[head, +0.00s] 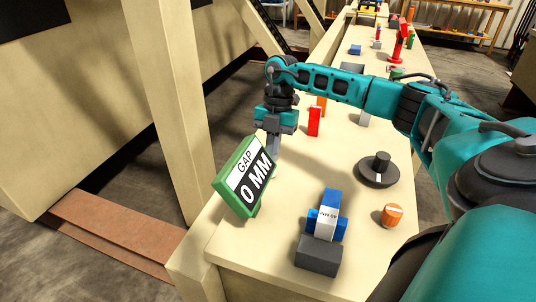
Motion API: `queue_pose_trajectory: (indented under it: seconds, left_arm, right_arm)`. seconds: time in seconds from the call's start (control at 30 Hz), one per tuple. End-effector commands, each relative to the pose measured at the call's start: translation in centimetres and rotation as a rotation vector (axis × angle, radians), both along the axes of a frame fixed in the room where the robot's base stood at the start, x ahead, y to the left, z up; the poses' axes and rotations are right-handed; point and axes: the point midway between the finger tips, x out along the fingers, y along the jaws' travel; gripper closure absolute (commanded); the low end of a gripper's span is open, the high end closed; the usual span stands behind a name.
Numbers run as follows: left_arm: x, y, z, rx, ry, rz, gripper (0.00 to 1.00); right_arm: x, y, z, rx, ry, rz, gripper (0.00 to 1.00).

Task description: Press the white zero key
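A green-framed display (245,179) stands tilted near the left edge of the bench and reads "GAP 0 MM". My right gripper (273,150) points down just behind its upper right corner. Its fingers look like one narrow grey piece, so it appears shut, with nothing seen in it. The lower fingertips are partly covered by the display. I cannot make out a white zero key; the area around the fingertips is hidden behind the display. My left gripper is not in view.
On the bench (300,268) stand a blue block with a white label (327,217), a dark grey block (318,256), a round dark dial (378,174), an orange cylinder (392,215) and a red block (314,121). A beige post (165,90) rises left of the bench.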

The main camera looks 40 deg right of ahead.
Motion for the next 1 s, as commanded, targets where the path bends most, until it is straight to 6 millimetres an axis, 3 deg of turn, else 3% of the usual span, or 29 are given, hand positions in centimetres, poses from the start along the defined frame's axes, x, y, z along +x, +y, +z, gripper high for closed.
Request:
queue_pose_trajectory:
  seconds: [0.03, 0.2, 0.4, 0.6, 1.0]
  left_arm:
    - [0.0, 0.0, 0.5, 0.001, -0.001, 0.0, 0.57]
    - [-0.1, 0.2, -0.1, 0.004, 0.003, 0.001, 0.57]
    - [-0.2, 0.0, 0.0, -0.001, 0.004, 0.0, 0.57]
    - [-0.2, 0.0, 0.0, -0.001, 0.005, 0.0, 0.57]
    - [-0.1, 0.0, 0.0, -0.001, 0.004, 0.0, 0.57]
  right_arm:
    - [0.2, -0.5, 1.5, -0.001, -0.007, -0.003, 1.0]
    - [0.8, -1.5, 5.5, 0.001, -0.008, -0.003, 1.0]
    - [1.2, -2.4, 8.9, 0.002, -0.008, -0.002, 1.0]
    - [1.4, -2.7, 10.2, 0.002, -0.006, -0.001, 1.0]
    - [1.4, -2.8, 10.3, 0.001, -0.006, -0.002, 1.0]
